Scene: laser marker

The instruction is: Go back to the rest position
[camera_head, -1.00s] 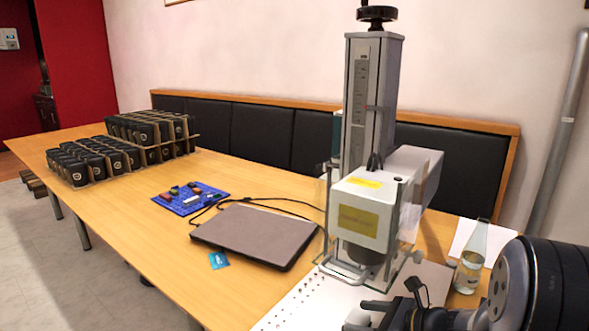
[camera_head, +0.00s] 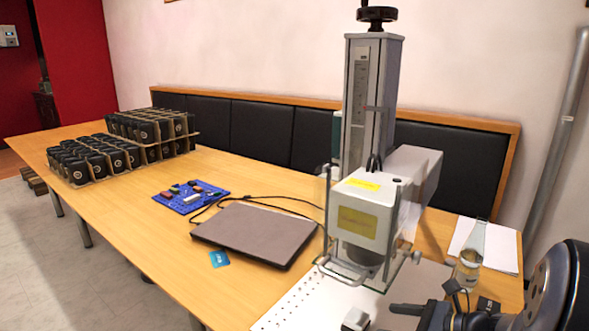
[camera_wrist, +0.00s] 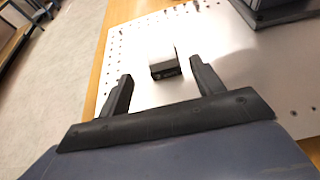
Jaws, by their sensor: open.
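My gripper (camera_head: 398,318) is at the lower right in the head view, low over the white perforated plate (camera_head: 303,300). In the wrist view its two fingers stand wide apart, open and empty (camera_wrist: 161,76). A small block with a pale top and dark side (camera_head: 355,319) sits on the plate, left of my gripper. In the wrist view the block (camera_wrist: 163,63) lies just beyond the fingertips, in line with the gap and apart from both fingers.
The laser marker (camera_head: 372,200) stands tall behind the plate. A glass flask (camera_head: 469,262) and white paper (camera_head: 502,247) are beside my arm. A closed laptop (camera_head: 255,236), blue board (camera_head: 191,197) and racks of black items (camera_head: 95,160) occupy the table leftward.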

